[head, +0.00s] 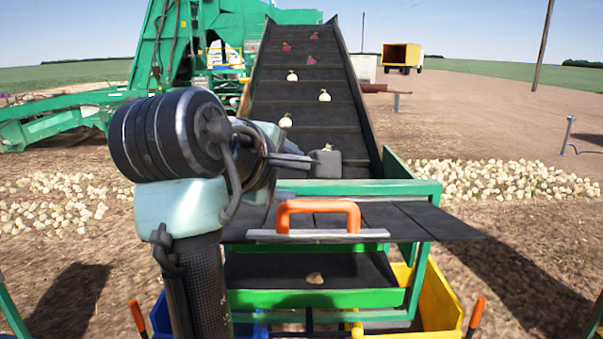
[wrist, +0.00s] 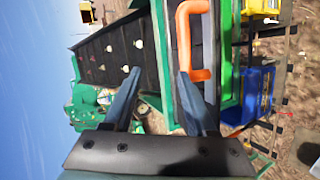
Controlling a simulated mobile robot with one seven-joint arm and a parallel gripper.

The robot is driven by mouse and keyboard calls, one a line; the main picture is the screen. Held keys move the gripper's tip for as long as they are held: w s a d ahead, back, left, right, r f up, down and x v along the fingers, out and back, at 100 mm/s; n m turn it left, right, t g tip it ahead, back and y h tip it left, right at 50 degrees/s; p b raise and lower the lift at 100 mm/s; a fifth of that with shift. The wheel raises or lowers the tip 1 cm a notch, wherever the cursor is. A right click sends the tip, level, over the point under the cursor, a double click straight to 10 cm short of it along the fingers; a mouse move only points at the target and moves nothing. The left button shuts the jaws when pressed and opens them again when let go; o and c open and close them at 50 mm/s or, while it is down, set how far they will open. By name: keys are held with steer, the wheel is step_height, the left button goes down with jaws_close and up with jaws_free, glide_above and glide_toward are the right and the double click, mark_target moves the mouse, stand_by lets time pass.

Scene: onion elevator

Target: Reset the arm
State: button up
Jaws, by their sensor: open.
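The right finger's tip overlaps the edge of an orange handle (head: 318,207) in the picture; contact cannot be told. The handle also shows in the wrist view (wrist: 181,45).
A dark conveyor (head: 312,92) rises behind, carrying several pale onions and a few reddish ones. One brownish onion (head: 315,278) lies on the lower belt. A yellow bin (head: 440,300) stands below right, a blue bin (wrist: 258,92) on the other side. Green machinery (head: 165,50) stands back left.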

steer(key=s+d+r+m+t+y+b, duration=0.1)
steer(key=s+r+m+t+y+b, duration=0.1)
steer(key=s+m+t, duration=0.4)
steer(key=s+d+r+m+t+y+b, duration=0.1)
steer(key=s+r+m+t+b, duration=0.3)
steer(key=s, duration=0.9)
steer(key=d+m+t+b, duration=0.1)
steer(key=m+t+b, duration=0.2)
steer(key=t, duration=0.2)
steer(key=shift+r+m+y+b, duration=0.3)
steer(key=shift+y, duration=0.1)
steer(key=shift+s+r, duration=0.15)
steer(key=shift+s, duration=0.15)
steer(key=shift+c, duration=0.6)
